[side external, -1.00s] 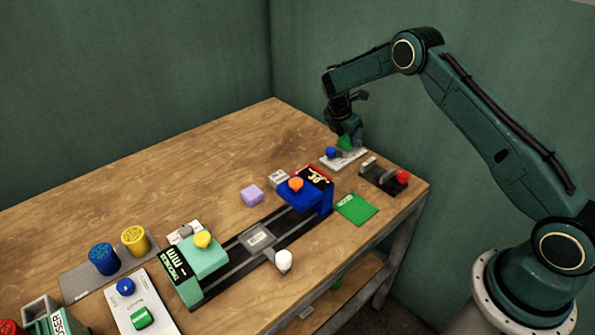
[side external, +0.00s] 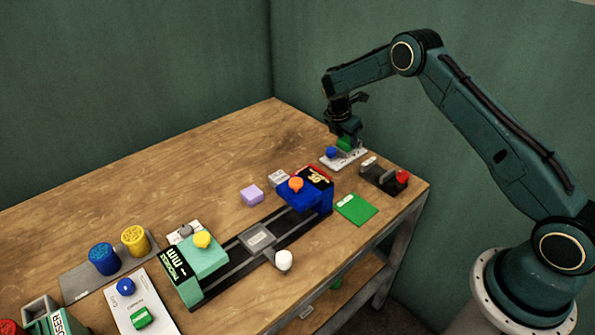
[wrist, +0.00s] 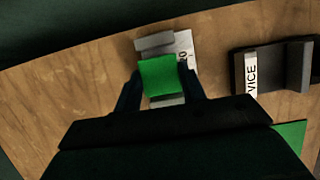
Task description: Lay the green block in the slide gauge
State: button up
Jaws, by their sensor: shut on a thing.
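The green block (side external: 344,144) is between the fingers of my gripper (wrist: 160,80), which is shut on it. In the wrist view the block (wrist: 158,77) shows between a grey piece (wrist: 155,43) above it and another grey piece (wrist: 168,100) below it. These pieces belong to a small white plate (side external: 337,163) with a blue knob (side external: 331,152) at the table's back right, which looks like the slide gauge. The block is over or on this plate; I cannot tell whether it touches down.
A dark vice (side external: 382,178) with a red knob and a flat green pad (side external: 356,209) lie nearby. A rail (side external: 258,238) with teal and blue heads spans the table's middle. The back left of the table is clear.

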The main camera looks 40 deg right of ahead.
jog(key=shift+f, duration=0.45)
dwell(0.3)
jog(key=o, duration=1)
jog(key=v, duration=1.4)
jog(key=shift+d, duration=0.1)
